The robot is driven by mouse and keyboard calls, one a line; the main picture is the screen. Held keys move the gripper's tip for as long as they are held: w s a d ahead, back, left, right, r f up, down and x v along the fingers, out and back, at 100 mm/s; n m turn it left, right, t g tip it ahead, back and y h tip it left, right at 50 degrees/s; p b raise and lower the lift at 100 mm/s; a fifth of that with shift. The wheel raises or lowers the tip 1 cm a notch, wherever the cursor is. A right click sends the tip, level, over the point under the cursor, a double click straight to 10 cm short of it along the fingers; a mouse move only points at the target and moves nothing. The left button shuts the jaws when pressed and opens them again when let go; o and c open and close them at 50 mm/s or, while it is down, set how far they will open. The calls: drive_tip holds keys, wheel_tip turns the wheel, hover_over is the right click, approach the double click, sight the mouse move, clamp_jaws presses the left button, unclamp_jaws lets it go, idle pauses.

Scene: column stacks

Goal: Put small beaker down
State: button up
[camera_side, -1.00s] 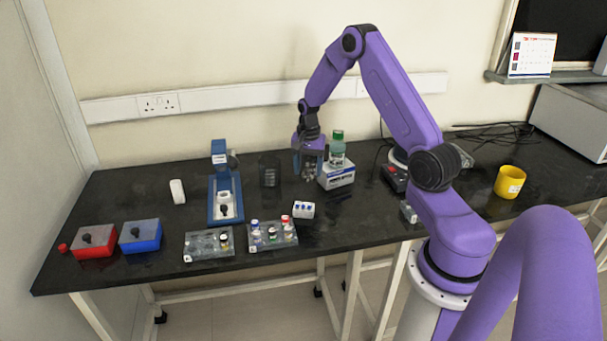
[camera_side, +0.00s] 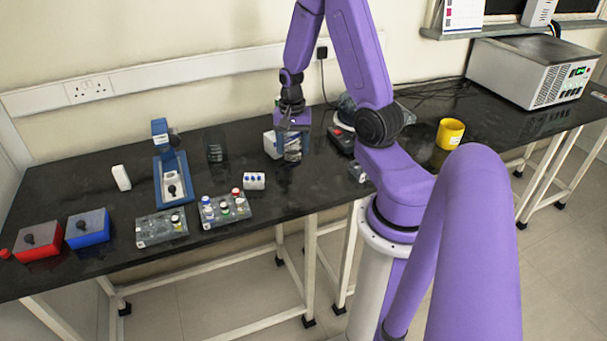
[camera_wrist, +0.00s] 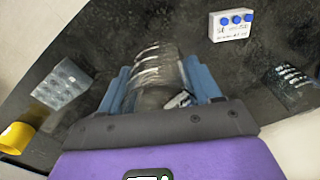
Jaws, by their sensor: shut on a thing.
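My gripper (camera_side: 290,140) is shut on a clear glass beaker (camera_side: 293,155), which it holds just in front of the white-and-blue box, at the middle of the black bench. In the wrist view, the blue fingers of my gripper (camera_wrist: 158,85) sit on either side of the beaker (camera_wrist: 152,68), and its ribbed or marked wall shows between them. I cannot tell whether the beaker's base touches the bench.
The white-and-blue box (camera_side: 270,144) is partly hidden behind my gripper. Another dark glass beaker (camera_side: 215,147) stands to the left. A small white block with blue tops (camera_side: 254,181) and a vial rack (camera_side: 224,208) are nearer the front. A yellow cup (camera_side: 449,133) stands right.

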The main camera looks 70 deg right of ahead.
hover_over(315, 188)
drive_tip(key=f, duration=0.2)
drive_tip(key=shift+w+f, duration=0.1)
drive_tip(key=shift+f, duration=3.95)
drive_tip(key=shift+f, duration=0.1)
drive_tip(key=o, duration=1.2)
drive_tip(key=shift+c, duration=0.2)
